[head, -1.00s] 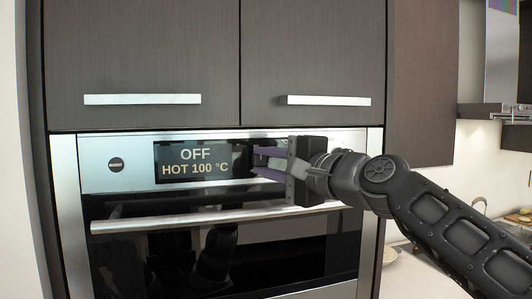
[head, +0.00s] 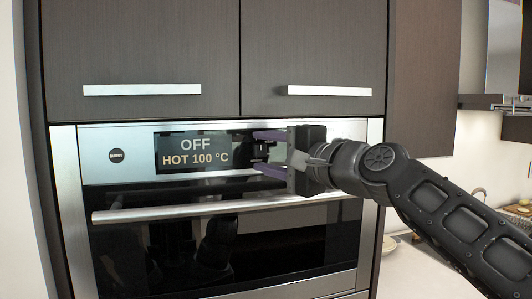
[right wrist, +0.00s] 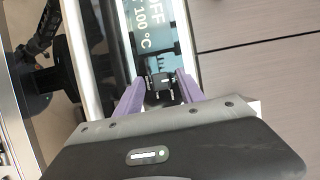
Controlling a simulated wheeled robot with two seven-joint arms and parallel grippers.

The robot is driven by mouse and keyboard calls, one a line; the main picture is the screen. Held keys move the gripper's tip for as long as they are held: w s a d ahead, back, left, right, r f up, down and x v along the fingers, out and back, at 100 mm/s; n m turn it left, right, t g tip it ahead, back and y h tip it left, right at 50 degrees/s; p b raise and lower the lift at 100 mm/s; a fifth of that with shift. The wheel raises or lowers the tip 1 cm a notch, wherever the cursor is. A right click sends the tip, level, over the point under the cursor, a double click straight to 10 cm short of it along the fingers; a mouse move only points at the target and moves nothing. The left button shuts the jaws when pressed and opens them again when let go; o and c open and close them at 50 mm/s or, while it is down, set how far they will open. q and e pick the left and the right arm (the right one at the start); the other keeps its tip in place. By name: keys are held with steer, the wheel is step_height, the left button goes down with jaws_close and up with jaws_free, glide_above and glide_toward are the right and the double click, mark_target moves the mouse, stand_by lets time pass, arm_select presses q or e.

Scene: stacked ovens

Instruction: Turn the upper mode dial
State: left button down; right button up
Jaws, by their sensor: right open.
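The upper mode dial, a small dark knob (head: 262,150), sits on the oven's control panel just right of the display. The display (head: 194,152) reads "OFF" and "HOT 100 °C". My right gripper (head: 258,152) is open, with one purple finger above the dial and one below it. In the right wrist view, the dial (right wrist: 160,84) stands between the two open fingertips (right wrist: 161,77). A gap shows beside it, and I cannot tell whether either finger touches it. My left gripper is not in view.
The oven's long door handle (head: 190,212) runs below the panel. Dark cabinet doors with handles (head: 142,90) are above. A counter (head: 412,272) with dishes lies to the right.

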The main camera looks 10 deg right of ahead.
steer(key=shift+s+d+b, duration=0.25)
steer(key=shift+s+b, duration=0.1)
steer(key=shift+s, duration=0.1)
steer(key=b+v, duration=0.2)
steer(key=v, duration=0.4)
steer(key=shift+s, duration=0.35)
steer(key=shift+d, duration=0.15)
